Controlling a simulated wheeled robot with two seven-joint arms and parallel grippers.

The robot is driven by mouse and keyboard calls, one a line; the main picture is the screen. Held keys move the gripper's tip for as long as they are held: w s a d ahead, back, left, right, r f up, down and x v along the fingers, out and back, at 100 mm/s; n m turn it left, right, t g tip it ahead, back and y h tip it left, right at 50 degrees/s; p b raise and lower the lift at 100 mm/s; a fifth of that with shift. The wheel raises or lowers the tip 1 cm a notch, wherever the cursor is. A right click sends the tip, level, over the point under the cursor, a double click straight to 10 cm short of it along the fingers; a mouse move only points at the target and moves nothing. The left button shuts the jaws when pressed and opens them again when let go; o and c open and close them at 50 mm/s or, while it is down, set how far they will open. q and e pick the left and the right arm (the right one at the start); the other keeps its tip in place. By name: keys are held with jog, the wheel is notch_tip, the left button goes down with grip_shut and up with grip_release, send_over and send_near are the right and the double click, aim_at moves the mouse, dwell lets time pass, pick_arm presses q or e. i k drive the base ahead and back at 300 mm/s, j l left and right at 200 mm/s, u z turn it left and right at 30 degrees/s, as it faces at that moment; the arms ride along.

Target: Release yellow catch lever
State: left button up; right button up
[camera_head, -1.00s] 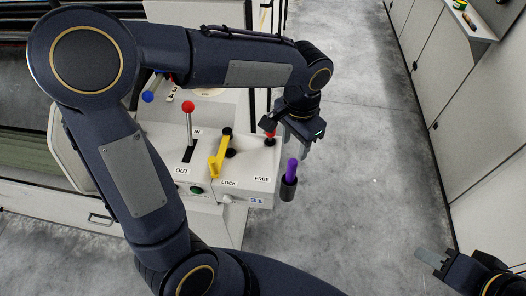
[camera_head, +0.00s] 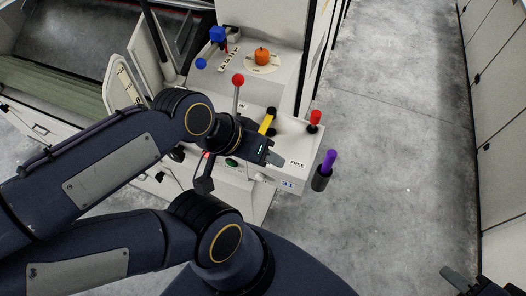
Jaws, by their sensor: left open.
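The yellow catch lever (camera_head: 266,121) stands on the white control box, with a black tip at its upper end. Its lower part and the LOCK label are hidden behind my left gripper. My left gripper (camera_head: 274,158) is open and empty, over the front of the box just below the lever in the picture. I see no contact with the lever. The FREE label (camera_head: 297,163) shows right of the gripper. My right gripper (camera_head: 455,279) is at the bottom right corner, cut off by the frame edge, far from the box.
A red-knobbed lever (camera_head: 238,82) stands left of the yellow one, a shorter red knob (camera_head: 315,117) right of it. A purple-handled thing (camera_head: 329,160) sits in a dark holder at the box's right end. An orange knob (camera_head: 262,56) is behind. The floor to the right is clear.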

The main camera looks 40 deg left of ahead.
aim_at(271, 112)
jog(key=k+j+u, duration=0.1)
jog(key=u, duration=0.25)
jog(key=k+j+u, duration=0.1)
jog(key=u, duration=0.25)
jog(key=k+j+u, duration=0.15)
jog(key=u, duration=0.2)
jog(key=i+u, duration=0.2)
jog(key=u, duration=0.2)
jog(key=i+u, duration=0.15)
jog(key=u, duration=0.2)
jog(key=i+l+u, duration=0.1)
jog(key=u, duration=0.3)
jog(key=i, duration=0.1)
